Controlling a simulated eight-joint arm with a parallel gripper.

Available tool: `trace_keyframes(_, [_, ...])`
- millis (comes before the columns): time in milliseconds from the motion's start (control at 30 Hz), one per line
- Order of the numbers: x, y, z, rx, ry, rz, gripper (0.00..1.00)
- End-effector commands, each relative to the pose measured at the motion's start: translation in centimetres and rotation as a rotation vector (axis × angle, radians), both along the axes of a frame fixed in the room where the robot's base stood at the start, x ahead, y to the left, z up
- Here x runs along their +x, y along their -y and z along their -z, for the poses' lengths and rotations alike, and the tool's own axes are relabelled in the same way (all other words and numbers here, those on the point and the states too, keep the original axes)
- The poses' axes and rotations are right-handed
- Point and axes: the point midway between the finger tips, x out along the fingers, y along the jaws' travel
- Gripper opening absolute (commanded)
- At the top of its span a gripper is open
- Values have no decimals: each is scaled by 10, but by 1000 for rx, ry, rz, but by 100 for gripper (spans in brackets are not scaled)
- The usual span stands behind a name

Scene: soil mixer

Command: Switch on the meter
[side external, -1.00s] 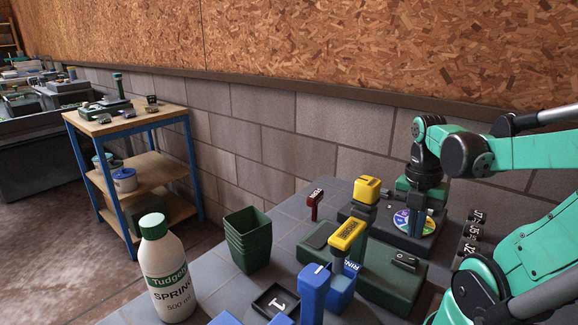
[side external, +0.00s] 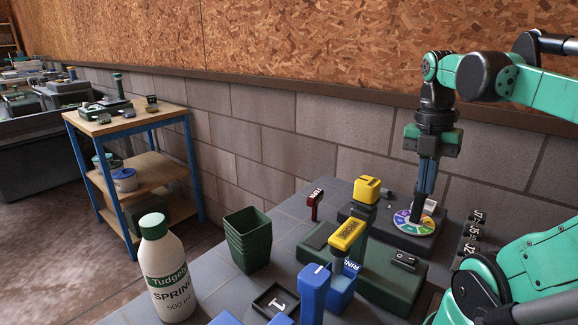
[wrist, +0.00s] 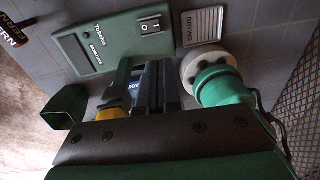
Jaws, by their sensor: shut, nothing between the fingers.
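In the wrist view, a green meter box (wrist: 105,45) with white lettering lies past my fingertips, with a black rocker switch (wrist: 150,25) near one end. The side view shows a low green box (side external: 385,285) with a black rocker switch (side external: 403,261) on top; I cannot tell for certain that it is the same box. My gripper (side external: 419,217) is shut and empty, pointing down above or beside a multicoloured dial (side external: 403,221) behind that box. It also shows in the wrist view (wrist: 158,68), apart from the switch in the picture.
A yellow-topped block (side external: 347,234) and a blue block (side external: 316,285) stand close in front. Another yellow block (side external: 367,189) stands behind. Green pots (side external: 248,240) and a white bottle (side external: 168,280) are at left. A plate reading DRYING (wrist: 203,26) lies beside the meter.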

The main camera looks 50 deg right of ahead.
Motion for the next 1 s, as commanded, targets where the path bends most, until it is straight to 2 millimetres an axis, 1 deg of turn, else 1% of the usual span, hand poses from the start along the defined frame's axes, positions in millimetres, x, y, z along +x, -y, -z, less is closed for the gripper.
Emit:
trace_keyframes(67, [2,0,0,0,-9,-2,0])
trace_keyframes(333, [27,1,0,-15,-112,-10,0])
trace_keyframes(733, [28,1,1,-17,-124,-6,0])
trace_keyframes(867, [27,1,10,-17,-124,-5,0])
trace_keyframes(1000, [22,1,31,-17,-123,-6,0])
